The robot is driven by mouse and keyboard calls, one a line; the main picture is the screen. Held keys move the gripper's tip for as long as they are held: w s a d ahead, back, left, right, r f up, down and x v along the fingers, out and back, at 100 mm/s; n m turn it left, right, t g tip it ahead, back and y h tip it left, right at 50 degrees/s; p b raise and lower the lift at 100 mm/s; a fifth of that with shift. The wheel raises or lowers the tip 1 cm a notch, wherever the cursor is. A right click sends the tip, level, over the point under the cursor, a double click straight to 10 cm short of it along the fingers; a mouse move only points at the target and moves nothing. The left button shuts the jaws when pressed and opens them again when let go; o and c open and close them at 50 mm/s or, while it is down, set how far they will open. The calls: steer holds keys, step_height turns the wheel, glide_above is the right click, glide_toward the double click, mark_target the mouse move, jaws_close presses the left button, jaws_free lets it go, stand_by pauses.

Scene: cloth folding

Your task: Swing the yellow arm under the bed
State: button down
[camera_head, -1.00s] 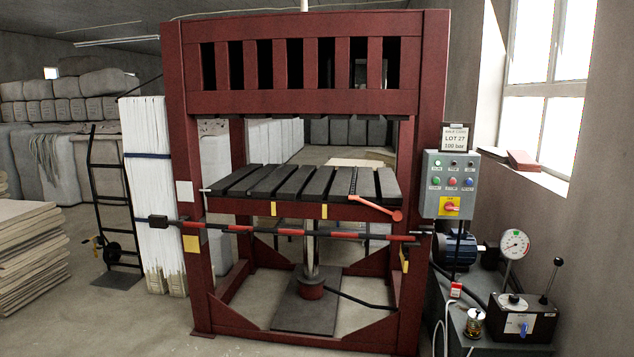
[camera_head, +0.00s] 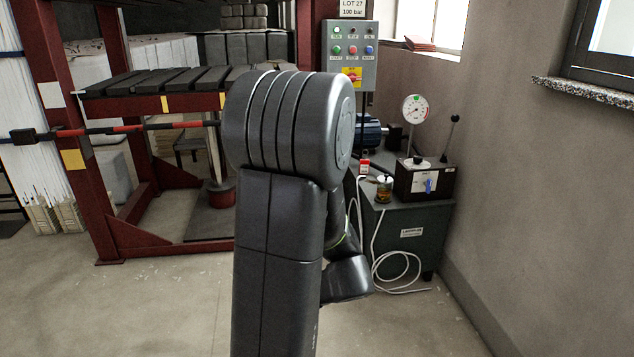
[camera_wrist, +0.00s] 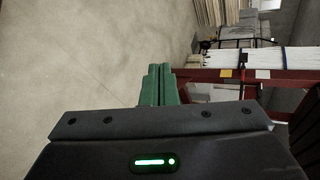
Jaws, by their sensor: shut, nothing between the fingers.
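The press bed (camera_head: 195,84), a row of black slats on a red frame, shows at the left in the head view. My own arm covers its right end. No yellow arm can be made out now. The lower part of the press's right post, where a small yellow piece showed earlier, is behind my arm. My gripper (camera_wrist: 160,70) shows in the wrist view as two green fingers side by side, shut and empty. It is apart from the press and points over bare floor. The gripper is hidden in the head view.
A red-and-black bar (camera_head: 125,129) crosses the press front below the bed. A control box (camera_head: 349,55) sits on the right post. A pump unit (camera_head: 412,232) with a gauge (camera_head: 415,108), lever and loose white hose stands at right. The front floor (camera_head: 165,300) is clear.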

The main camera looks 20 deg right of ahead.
steer(key=w+d+f+m+t+b, duration=0.2)
steer(key=w+d+f+t+b, duration=0.2)
steer(key=d, duration=0.4)
steer(key=w+d+f+m+t+h+b, duration=0.1)
steer(key=w+d+f+m+t+b, duration=0.1)
steer(key=w+d+f+t+b, duration=0.3)
steer(key=d+f+b, duration=0.1)
steer(key=d+f, duration=0.1)
steer(key=d, duration=0.1)
steer(key=shift+d+f+t+h, duration=0.2)
steer(key=shift+t+h, duration=0.1)
steer(key=shift+w, duration=0.1)
